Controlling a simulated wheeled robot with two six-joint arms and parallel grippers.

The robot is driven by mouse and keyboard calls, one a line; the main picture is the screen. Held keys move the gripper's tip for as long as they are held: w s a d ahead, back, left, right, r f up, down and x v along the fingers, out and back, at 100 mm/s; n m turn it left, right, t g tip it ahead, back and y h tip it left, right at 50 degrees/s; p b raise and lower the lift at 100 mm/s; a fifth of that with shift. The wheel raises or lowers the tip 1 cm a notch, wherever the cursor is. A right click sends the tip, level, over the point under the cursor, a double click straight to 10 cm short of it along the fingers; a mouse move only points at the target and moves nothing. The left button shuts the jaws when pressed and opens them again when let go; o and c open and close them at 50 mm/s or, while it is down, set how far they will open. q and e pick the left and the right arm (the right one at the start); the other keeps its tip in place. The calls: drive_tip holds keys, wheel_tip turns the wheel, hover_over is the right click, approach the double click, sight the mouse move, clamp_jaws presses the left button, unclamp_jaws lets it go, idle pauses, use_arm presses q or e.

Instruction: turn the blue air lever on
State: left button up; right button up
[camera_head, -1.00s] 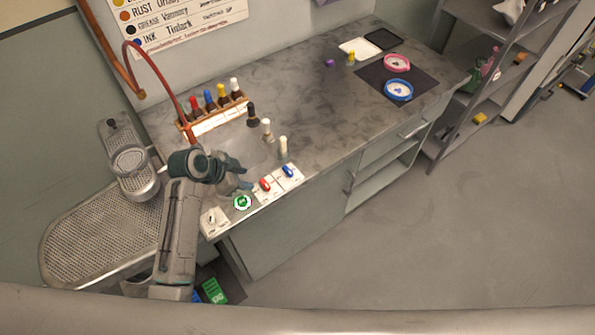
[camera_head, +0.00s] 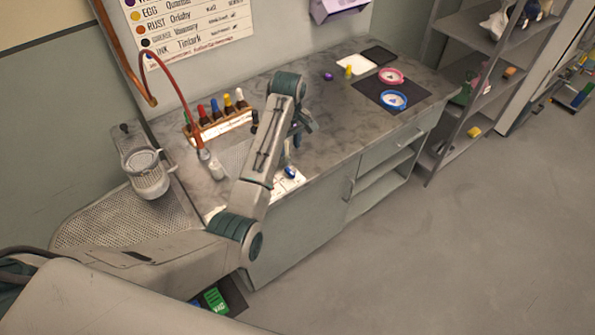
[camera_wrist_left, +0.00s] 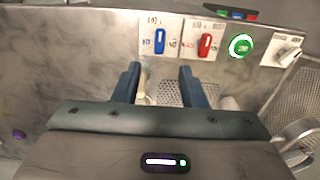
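The blue lever (camera_wrist_left: 159,40) is a short upright handle on a white plate at the counter's front edge, at the top of the left wrist view. It also shows in the head view (camera_head: 290,172), just below my gripper. The red lever (camera_wrist_left: 205,44) and the lit green button (camera_wrist_left: 241,45) sit beside it. My left gripper (camera_wrist_left: 161,78) is open, with two blue fingers apart. Its fingertips are short of the blue and red levers in the picture and seem not to touch either. In the head view my left gripper (camera_head: 303,122) is over the counter. My right gripper is not in view.
A white switch plate (camera_wrist_left: 287,54) lies beyond the green button. A pale bottle shows partly between my fingers. A rack of colored bottles (camera_head: 222,127) stands at the back. Blue (camera_head: 393,100) and pink (camera_head: 390,76) round items lie on the right, with clear counter before them.

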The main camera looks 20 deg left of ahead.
sight(290, 171)
use_arm(q)
wheel_tip(290, 171, down, 10)
drive_tip(key=p, duration=0.3)
drive_tip(key=shift+w+f, duration=0.1)
drive_tip(key=shift+f, duration=0.35)
clamp_jaws()
